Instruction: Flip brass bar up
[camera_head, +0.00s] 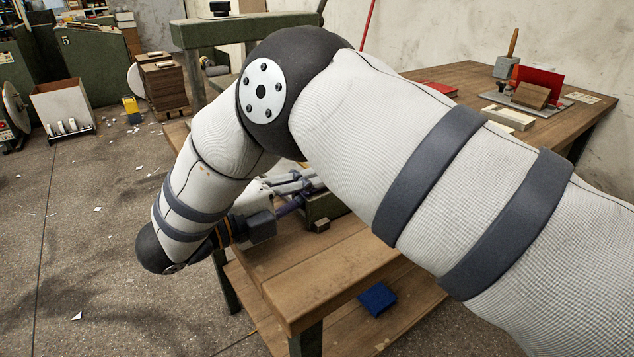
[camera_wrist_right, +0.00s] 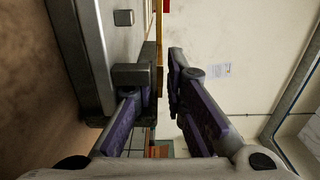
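My right arm crosses the head view from the right and hides much of the bench. Its gripper (camera_head: 296,197) shows in part beside a green and grey machine (camera_head: 322,207) on the bench. In the right wrist view the two purple fingers of this gripper (camera_wrist_right: 160,80) stand apart with a gap between them. A thin brass-coloured strip (camera_wrist_right: 158,35), likely the brass bar, runs upright in the picture beyond the gap, along a grey metal body (camera_wrist_right: 95,45). The left finger is close to a dark block (camera_wrist_right: 131,76) on that body; contact cannot be told. My left gripper is out of view.
The wooden bench (camera_head: 330,265) has a small wood block (camera_head: 320,224) and, lower down, a blue item (camera_head: 377,298). A wooden table (camera_head: 480,85) with a red piece (camera_head: 540,82) stands at the back right. Floor at left is open, with paper scraps.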

